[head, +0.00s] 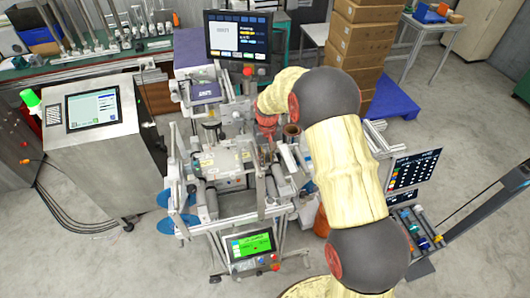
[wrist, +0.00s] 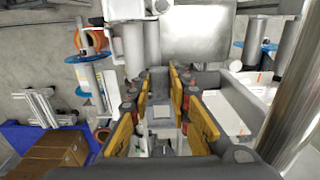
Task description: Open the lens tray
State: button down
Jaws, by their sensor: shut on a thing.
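My gripper (wrist: 162,112) shows in the wrist view with yellow finger pads. It is shut on a small grey piece (wrist: 161,128) between the fingers, which looks like a handle. Just right of the fingers is a grey box-like part with a pale inside (wrist: 226,112); it may be the lens tray, but I cannot tell how far it is open. In the head view my arm reaches over the right side of the machine, and its red end (head: 266,120) is low beside the machine. The arm hides much of that side, and I cannot make out the tray there.
A monitor (head: 238,38) stands behind the machine, and a green-screened panel (head: 251,245) at its front. A steel cabinet (head: 97,150) is on the left. Stacked cartons (head: 362,45) stand on a blue pallet (head: 397,102). A metal post (wrist: 292,100) is close on the right.

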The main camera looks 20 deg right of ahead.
aim_at(267, 160)
jog(key=c, duration=1.6)
grip_release()
jog(key=shift+c, duration=0.2)
notch_tip(267, 160, up, 12)
jog(key=s+r+t+b, duration=0.2)
jog(key=s+r+b, duration=0.1)
jog(key=s, duration=0.8)
jog(key=s+r+t+b, duration=0.1)
jog(key=s+r+b, duration=0.2)
jog(key=s, duration=0.9)
jog(key=s+r+t+b, duration=0.2)
jog(key=s+r+b, duration=0.1)
jog(key=s, duration=0.9)
jog(key=shift+r+t, duration=0.15)
jog(key=shift+t, duration=0.15)
